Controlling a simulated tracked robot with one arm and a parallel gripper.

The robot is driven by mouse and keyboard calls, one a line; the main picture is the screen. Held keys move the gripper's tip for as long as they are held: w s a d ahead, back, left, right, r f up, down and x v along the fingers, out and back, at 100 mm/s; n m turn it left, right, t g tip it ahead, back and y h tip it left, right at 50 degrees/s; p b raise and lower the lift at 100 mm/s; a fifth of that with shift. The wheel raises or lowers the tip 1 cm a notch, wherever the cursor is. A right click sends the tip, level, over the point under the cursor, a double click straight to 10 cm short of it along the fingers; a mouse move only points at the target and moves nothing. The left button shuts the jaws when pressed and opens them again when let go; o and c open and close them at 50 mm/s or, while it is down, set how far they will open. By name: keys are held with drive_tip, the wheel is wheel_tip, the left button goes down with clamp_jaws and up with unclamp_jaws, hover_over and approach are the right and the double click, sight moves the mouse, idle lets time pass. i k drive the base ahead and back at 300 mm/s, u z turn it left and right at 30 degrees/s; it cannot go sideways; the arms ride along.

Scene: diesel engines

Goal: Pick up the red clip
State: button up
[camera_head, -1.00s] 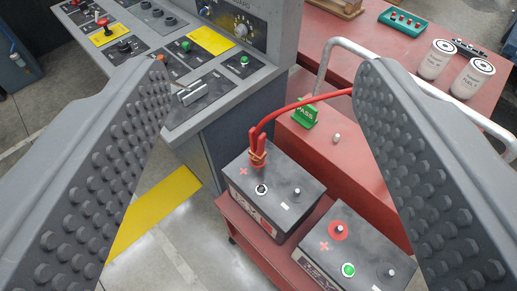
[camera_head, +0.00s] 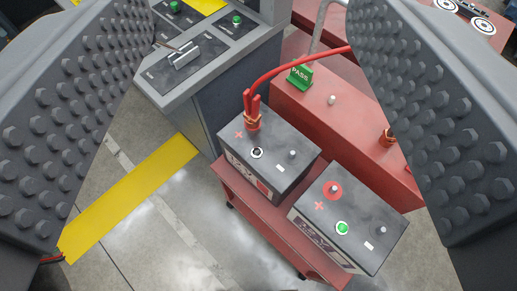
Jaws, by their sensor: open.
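The red clip (camera_head: 252,122) is clamped upright on a terminal of the left black battery (camera_head: 268,150), beside a red plus mark. Red cable (camera_head: 300,65) leads from its top up and to the right, passing behind the right finger. My gripper (camera_head: 255,125) is open, its two studded grey fingers at the left and right sides of the view. The clip is between the fingers in the picture, ahead of them and apart from both. A copper-red piece (camera_head: 387,136) shows at the edge of the right finger, partly hidden; I cannot tell what it is.
A second black battery (camera_head: 350,220) sits to the right on the same red cart (camera_head: 265,225). A red box (camera_head: 345,125) with a green PASS tag (camera_head: 300,76) stands behind. A grey control console (camera_head: 215,75) is at upper left. Open floor with a yellow stripe (camera_head: 130,195) lies left.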

sight(251, 114)
drive_tip(key=z, duration=0.05)
drive_tip(key=k, duration=1)
drive_tip(key=z, duration=0.5)
drive_tip(key=i, duration=0.7)
drive_tip(key=u, duration=0.05)
